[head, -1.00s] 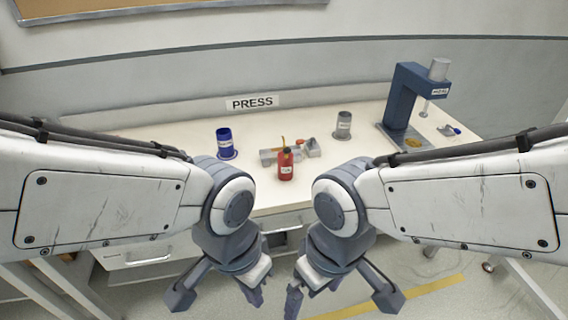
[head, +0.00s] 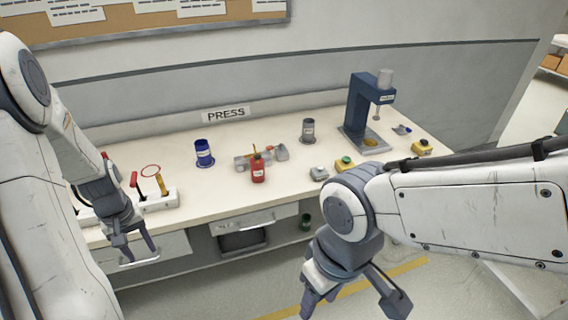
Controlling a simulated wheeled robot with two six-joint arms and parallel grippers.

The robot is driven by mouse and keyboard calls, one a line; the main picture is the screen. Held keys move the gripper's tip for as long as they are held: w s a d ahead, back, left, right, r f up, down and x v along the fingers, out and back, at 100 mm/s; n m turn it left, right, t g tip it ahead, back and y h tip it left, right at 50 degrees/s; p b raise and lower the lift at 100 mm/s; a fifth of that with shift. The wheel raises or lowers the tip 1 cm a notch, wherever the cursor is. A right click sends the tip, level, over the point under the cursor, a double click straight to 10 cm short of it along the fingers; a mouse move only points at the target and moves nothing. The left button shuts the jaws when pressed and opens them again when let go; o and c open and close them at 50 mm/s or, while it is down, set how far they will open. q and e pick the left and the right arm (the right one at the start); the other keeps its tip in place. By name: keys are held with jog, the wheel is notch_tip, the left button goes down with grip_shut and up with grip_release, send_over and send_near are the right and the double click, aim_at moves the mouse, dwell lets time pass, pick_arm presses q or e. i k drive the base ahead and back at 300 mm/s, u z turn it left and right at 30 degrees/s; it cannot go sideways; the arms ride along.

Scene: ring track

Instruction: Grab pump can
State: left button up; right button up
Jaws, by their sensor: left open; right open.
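The pump can looks to be the red can (head: 258,170) with a pale label and a thin orange spout, upright near the middle of the bench (head: 225,185). My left gripper (head: 137,251) is open and empty, in front of the bench's front edge at the left, well left of the can. My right gripper (head: 352,303) is open and empty, low in front of the bench and to the right of the can. Neither gripper touches the can.
Behind the can lies a grey fixture (head: 243,162). A blue cup (head: 204,154) and a grey cup (head: 308,131) stand on either side. A blue press (head: 360,105) stands at the right.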

aim_at(257, 172)
jog(key=z, duration=0.5)
jog(key=i, duration=1.35)
jog(key=u, duration=0.15)
